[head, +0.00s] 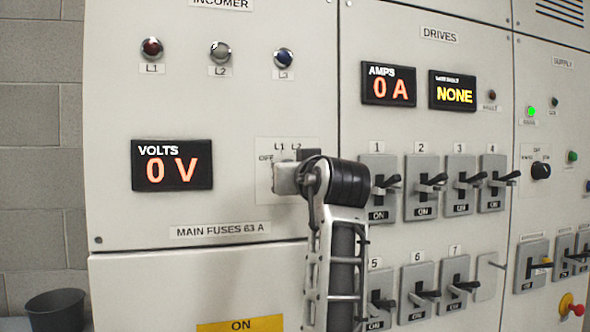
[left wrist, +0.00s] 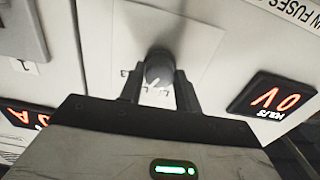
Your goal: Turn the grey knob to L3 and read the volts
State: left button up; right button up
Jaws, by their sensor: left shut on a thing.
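The grey knob (left wrist: 158,67) sits on a pale plate of the incomer panel. In the left wrist view my left gripper (left wrist: 160,88) has one dark finger on each side of it and is shut on it. In the head view the same gripper (head: 287,178) covers the knob. On the plate (head: 262,190) the labels OFF, L1 and L2 show; L3 is hidden. I cannot tell which mark the knob points to. The volts display (head: 172,165) left of the gripper reads 0 V. My right gripper is not in view.
Red, white and blue lamps L1 (head: 152,47), L2 (head: 220,52) and L3 (head: 283,57) are above. An amps display (head: 389,84) reads 0 A. Numbered drive switches, such as switch 2 (head: 421,207), stand close right of my wrist. A dark bin (head: 55,309) is at lower left.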

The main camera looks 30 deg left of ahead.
pick_arm(q)
jog(key=m+p, duration=0.4)
jog(key=m, duration=0.2)
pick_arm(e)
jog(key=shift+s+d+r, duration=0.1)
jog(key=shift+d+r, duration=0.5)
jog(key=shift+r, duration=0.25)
pick_arm(q)
jog(key=o, duration=1)
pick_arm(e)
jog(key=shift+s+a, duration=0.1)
